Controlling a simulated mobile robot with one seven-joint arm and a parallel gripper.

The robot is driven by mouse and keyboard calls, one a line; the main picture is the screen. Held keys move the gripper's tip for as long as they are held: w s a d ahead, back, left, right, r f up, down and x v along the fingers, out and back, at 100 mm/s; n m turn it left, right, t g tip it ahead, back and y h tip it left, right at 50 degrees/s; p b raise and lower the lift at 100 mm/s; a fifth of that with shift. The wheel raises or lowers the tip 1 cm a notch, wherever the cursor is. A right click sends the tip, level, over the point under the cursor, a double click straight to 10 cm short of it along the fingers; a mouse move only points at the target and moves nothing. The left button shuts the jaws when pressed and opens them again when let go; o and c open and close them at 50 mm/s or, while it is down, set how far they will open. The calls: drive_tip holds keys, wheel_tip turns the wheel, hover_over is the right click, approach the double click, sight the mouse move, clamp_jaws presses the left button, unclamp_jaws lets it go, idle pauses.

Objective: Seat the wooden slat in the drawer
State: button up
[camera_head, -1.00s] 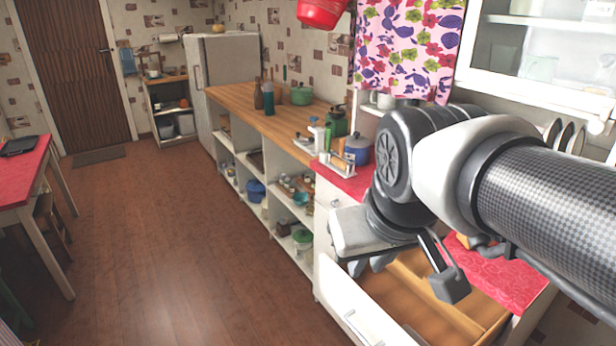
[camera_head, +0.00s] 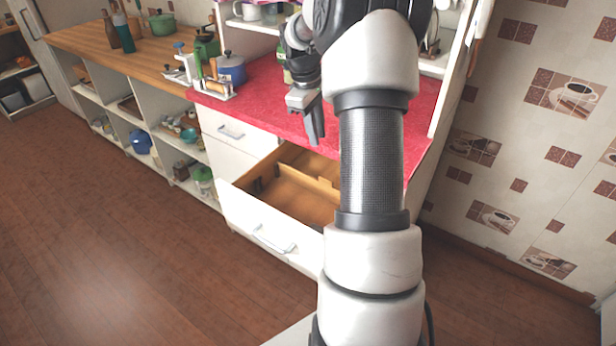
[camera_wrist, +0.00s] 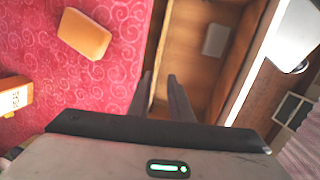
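The open drawer (camera_head: 252,212) has a white front and a brown wooden inside; it also shows in the wrist view (camera_wrist: 232,62). A raised wooden strip (camera_head: 318,178) stands inside the drawer toward its back. I cannot tell whether it is the loose slat or a fixed divider. My gripper (camera_head: 316,138) points down above the drawer's back edge, beside the red counter. In the wrist view its two fingers (camera_wrist: 160,76) are apart with nothing seen between them. My arm hides the drawer's right part.
The red counter (camera_head: 265,92) borders the drawer. An orange-brown block (camera_wrist: 84,34) and a yellowish box (camera_wrist: 14,96) lie on it. A blue pot (camera_head: 231,70) stands at its left end. A small grey piece (camera_wrist: 216,40) lies in the drawer. The floor in front is clear.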

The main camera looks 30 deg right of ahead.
drive_tip(key=shift+w+d+f+b, duration=0.1)
drive_tip(key=shift+d+f+b, duration=0.35)
drive_tip(key=shift+f, duration=2.55)
drive_tip(key=shift+s+d+f+b, duration=0.1)
drive_tip(key=shift+d+f, duration=0.65)
drive_tip(key=shift+f, duration=2.2)
drive_tip(key=shift+w+d+f+b, duration=0.15)
drive_tip(key=shift+d+f, duration=0.45)
drive_tip(key=shift+f, duration=2.4)
clamp_jaws()
